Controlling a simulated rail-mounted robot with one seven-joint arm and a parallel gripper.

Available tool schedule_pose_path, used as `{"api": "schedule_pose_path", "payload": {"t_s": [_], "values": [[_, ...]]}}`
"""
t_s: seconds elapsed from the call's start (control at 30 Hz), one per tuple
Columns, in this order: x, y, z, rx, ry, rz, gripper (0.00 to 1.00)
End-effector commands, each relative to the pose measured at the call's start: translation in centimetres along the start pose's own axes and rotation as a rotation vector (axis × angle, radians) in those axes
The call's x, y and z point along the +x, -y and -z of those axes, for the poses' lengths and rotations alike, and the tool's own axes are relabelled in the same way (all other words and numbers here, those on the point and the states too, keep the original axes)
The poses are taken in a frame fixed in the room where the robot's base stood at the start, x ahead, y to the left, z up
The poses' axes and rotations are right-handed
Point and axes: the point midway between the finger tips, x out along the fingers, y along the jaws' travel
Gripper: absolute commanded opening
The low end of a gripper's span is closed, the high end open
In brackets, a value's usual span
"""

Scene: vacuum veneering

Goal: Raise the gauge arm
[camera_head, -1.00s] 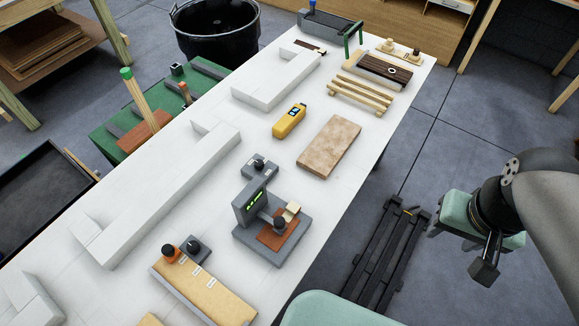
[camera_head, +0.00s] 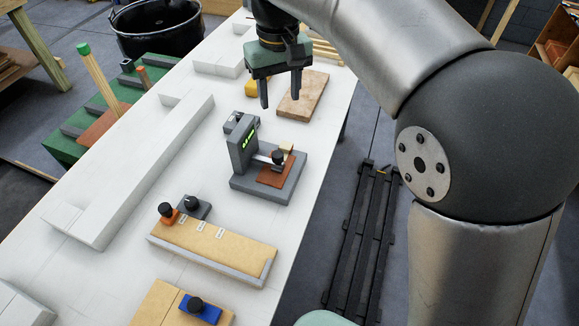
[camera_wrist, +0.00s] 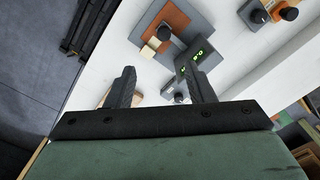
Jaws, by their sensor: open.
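The gauge (camera_head: 243,150) is a grey device with a green-lit display, standing on a flat grey base (camera_head: 287,193) on the white table. Its arm (camera_head: 263,158) reaches right from the upright to a black knob (camera_head: 277,157) low over a reddish-brown sheet (camera_head: 272,175). A small cream block (camera_head: 286,148) sits beside the knob. My gripper (camera_head: 281,92) is open and empty, fingers down, above the table behind the gauge. In the wrist view the gauge's lit display (camera_wrist: 197,57) shows beyond my open fingers (camera_wrist: 163,88), with the knob (camera_wrist: 164,32) further off.
A tan stone-like slab (camera_head: 303,94) lies right of my gripper. A yellow device (camera_head: 252,87) is partly hidden behind it. White blocks (camera_head: 130,175) run along the left. A tan board (camera_head: 215,248) with orange and black knobbed pieces lies in front. The table around the gauge is mostly clear.

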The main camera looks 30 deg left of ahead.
Motion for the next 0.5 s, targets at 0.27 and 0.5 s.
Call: {"api": "schedule_pose_path", "payload": {"t_s": [0.27, 0.5], "values": [[2.5, 1.2, 0.7, -0.023, 0.006, -0.002, 0.49], [7.6, 1.2, 0.6, -0.023, 0.006, -0.001, 0.49]]}}
